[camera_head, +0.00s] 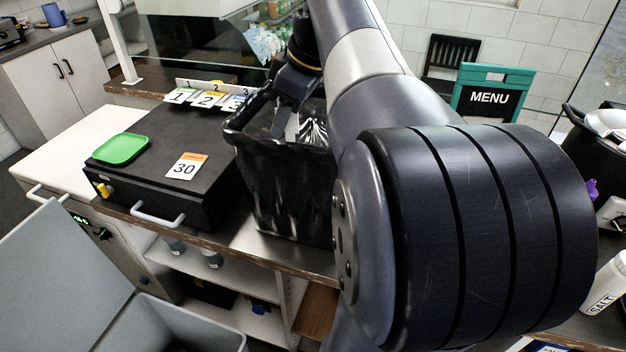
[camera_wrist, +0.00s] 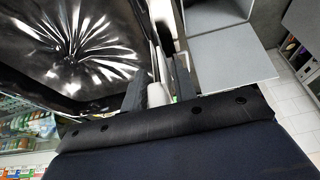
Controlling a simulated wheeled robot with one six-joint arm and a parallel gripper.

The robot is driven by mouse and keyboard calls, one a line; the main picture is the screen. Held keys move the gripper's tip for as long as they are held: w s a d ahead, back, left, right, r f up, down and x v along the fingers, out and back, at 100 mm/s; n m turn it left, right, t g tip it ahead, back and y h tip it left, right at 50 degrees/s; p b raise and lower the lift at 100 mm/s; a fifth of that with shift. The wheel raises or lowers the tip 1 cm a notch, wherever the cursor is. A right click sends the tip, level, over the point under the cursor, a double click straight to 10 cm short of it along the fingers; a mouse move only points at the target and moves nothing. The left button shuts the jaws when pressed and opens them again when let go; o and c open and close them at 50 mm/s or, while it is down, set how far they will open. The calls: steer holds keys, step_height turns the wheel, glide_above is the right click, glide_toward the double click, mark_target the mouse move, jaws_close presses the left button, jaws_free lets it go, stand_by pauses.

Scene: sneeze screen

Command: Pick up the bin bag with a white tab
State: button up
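A black, shiny bin bag (camera_head: 277,192) stands upright on the counter in the middle of the head view. Its open top and creased inside (camera_wrist: 75,45) fill the upper left of the wrist view. A white tab (camera_wrist: 158,95) shows at the bag's rim. My gripper (camera_head: 285,108) points down at the rim of this bag, partly hidden behind my arm. In the wrist view my gripper's two fingers (camera_wrist: 159,88) stand apart, one on each side of the white tab. I cannot tell whether they press on it.
A second black bag or bin with a purple tab (camera_head: 592,190) stands at the right. A black box (camera_head: 150,185) with a green tray (camera_head: 121,149) and a "30" card (camera_head: 186,167) lies left of the bag. A MENU sign (camera_head: 489,97) stands behind. A salt bottle (camera_head: 606,285) is front right.

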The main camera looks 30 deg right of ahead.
jaws_close()
stand_by(0.5)
step_height(320, 180, up, 10)
steer(key=shift+p, duration=0.35)
stand_by(0.5)
